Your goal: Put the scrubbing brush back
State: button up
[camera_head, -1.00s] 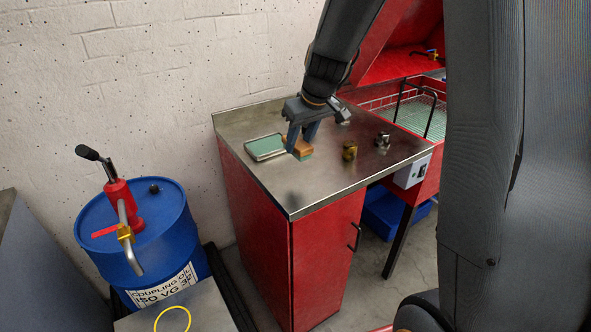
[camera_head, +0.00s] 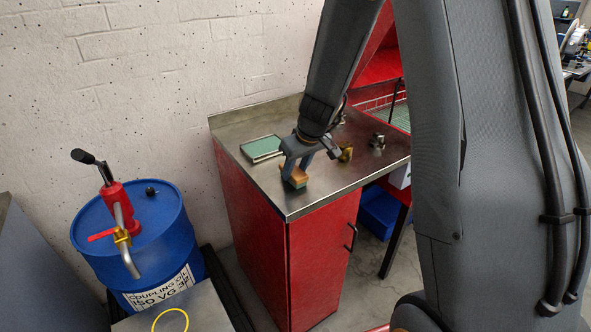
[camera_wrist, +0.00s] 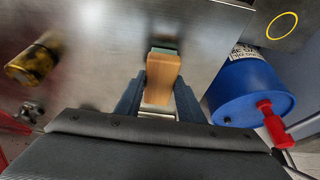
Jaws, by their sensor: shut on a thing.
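The scrubbing brush (camera_wrist: 163,78) has a wooden block with a green part at its far end in the wrist view. It also shows in the head view (camera_head: 295,178), under my gripper. My gripper (camera_head: 294,172) is shut on the brush, with one finger on each side of the block in the wrist view (camera_wrist: 160,92). The brush is over the front part of the steel cabinet top (camera_head: 318,196); I cannot tell whether it touches the surface. A shallow tray with a green inside (camera_head: 262,148) lies on the same top, behind and left of the gripper.
A brass fitting (camera_wrist: 36,60) and a steel fitting (camera_head: 377,143) stand on the top, right of the gripper in the head view. A blue oil drum (camera_head: 135,235) with a red pump stands left of the red cabinet (camera_head: 262,225). The top's front corner is bare.

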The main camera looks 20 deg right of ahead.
jog(key=shift+f, duration=0.15)
jog(key=o, duration=1.3)
jog(key=shift+r, duration=0.2)
jog(key=b+v, duration=0.1)
jog(key=v, duration=1.1)
jog(key=s+f+m+g, duration=0.1)
jog(key=s+f, duration=0.1)
jog(key=s, duration=0.4)
jog(key=s+a+f+m+g+h, duration=0.1)
jog(key=s+f, duration=0.2)
jog(key=s, duration=0.4)
jog(key=s+f+m+g, duration=0.1)
jog(key=s+f, duration=0.1)
jog(key=s, duration=0.4)
jog(key=shift+s+a+f+m, duration=0.3)
jog(key=shift+s+a+f, duration=0.1)
